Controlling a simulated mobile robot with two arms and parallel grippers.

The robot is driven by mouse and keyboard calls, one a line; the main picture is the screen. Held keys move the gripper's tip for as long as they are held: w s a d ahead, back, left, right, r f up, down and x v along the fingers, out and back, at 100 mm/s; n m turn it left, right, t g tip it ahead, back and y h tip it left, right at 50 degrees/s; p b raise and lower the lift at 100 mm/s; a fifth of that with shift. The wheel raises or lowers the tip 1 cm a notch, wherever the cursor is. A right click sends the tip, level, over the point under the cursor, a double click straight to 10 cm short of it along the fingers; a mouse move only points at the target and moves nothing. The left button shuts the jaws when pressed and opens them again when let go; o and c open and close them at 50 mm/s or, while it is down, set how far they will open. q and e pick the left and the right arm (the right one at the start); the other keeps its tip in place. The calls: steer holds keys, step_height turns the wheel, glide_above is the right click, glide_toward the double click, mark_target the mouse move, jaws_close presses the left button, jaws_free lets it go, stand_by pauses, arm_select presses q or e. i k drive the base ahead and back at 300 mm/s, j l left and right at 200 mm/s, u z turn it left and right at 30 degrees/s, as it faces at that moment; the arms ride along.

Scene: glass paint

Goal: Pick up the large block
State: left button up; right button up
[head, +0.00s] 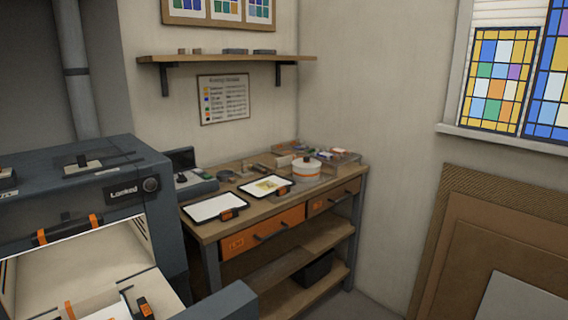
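I cannot tell for sure which thing is the large block. On the wall shelf (215,58) lie several small block-like pieces, among them a longer dark flat one (236,51), another dark flat one (264,52) and a small brownish one (196,51). A small brown block-like piece (225,177) also sits on the workbench at its back left, and a light tan piece (283,161) stands further back. Neither of my grippers shows in the head view.
Brown boards (500,235) lean at right. Little bare floor shows.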

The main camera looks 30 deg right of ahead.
mark_target(282, 162)
steer(key=i+l+u, duration=0.1)
steer(key=l, duration=0.8)
steer(key=l+u, duration=0.15)
steer(key=l, duration=0.8)
steer(key=i+l+u, duration=0.1)
steer(key=i+l, duration=0.15)
steer(key=l, duration=0.15)
steer(key=i+l+u, duration=0.1)
steer(key=i+l, duration=0.15)
steer(key=l, duration=0.15)
steer(key=i+l+u, duration=0.15)
steer(key=l, duration=0.25)
steer(key=i, duration=0.1)
